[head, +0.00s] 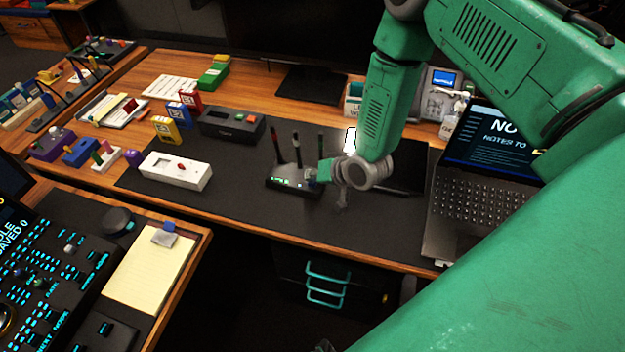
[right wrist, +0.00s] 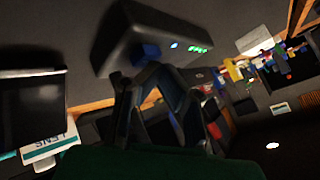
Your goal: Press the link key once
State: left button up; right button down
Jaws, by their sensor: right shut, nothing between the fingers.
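A dark box with upright antennas and green lights (head: 290,186) stands on the black desk mat in the head view. The right wrist view shows the same box (right wrist: 125,40) close up, with a blue key (right wrist: 146,52) on the face toward my gripper, a bluish light and a row of green lights. I take this blue key for the link key; no label is readable. My right gripper (head: 318,174) is shut and empty at the right end of the box. In the wrist view its fingertips (right wrist: 155,75) are very near the blue key; I cannot tell whether they touch. My left gripper is not in view.
A white box with a red button (head: 176,171) and a dark box (head: 231,123) stand left on the desk. An open laptop (head: 480,175) is at the right. A monitor stand (head: 310,84) is behind. The mat in front of the antenna box is clear.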

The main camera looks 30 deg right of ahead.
jog(key=shift+d+r+p, duration=0.1)
jog(key=shift+r+p, duration=0.2)
jog(key=shift+r, duration=0.3)
jog(key=shift+r, duration=0.1)
notch_tip(320, 180, up, 5)
jog(key=p, duration=0.4)
dwell(0.6)
